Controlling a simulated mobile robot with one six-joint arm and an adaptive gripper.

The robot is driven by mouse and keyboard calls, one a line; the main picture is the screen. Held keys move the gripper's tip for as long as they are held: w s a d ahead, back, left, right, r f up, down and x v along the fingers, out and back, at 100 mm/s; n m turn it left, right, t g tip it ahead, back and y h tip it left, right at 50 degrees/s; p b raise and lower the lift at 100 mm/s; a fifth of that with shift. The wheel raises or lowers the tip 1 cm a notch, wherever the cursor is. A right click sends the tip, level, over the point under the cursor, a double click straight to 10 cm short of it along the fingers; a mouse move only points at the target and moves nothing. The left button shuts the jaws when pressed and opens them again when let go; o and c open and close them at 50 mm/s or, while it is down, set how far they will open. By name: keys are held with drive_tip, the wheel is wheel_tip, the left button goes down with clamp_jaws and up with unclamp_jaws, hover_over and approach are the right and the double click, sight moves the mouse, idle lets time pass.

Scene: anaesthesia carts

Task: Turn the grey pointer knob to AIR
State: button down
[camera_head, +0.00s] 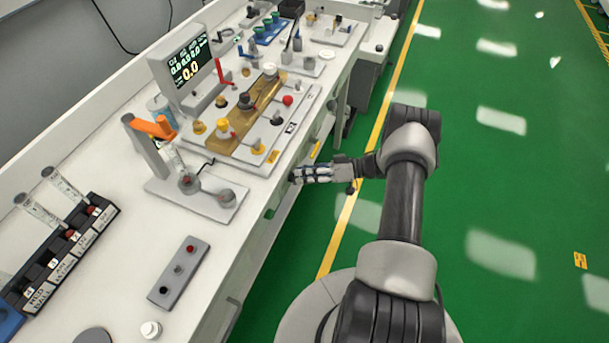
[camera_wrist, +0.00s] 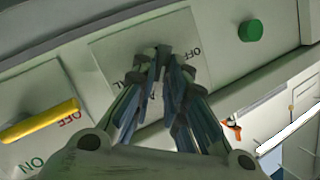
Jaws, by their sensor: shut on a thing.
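My gripper (camera_head: 296,177) is at the front face of the bench, below the worktop edge. In the wrist view its fingertips (camera_wrist: 162,58) meet in front of a pale square plate (camera_wrist: 115,47). They are shut on the grey pointer knob, which the fingers hide almost wholly, so its pointing direction cannot be told.
In the wrist view a yellow lever (camera_wrist: 40,121) sits on an ON/OFF plate to the left, and a green round button (camera_wrist: 250,30) to the upper right. Above, the worktop (camera_head: 130,230) holds a display (camera_head: 187,66) and several panels. Green floor (camera_head: 480,200) lies open to the right.

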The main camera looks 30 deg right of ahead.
drive_tip(key=shift+f+m, duration=0.1)
drive_tip(key=shift+m, duration=0.3)
idle(0.3)
drive_tip(key=c, duration=1.6)
unclamp_jaws()
drive_tip(key=shift+d, duration=0.15)
drive_tip(key=v, duration=1.2)
drive_tip(key=shift+w+f, duration=0.1)
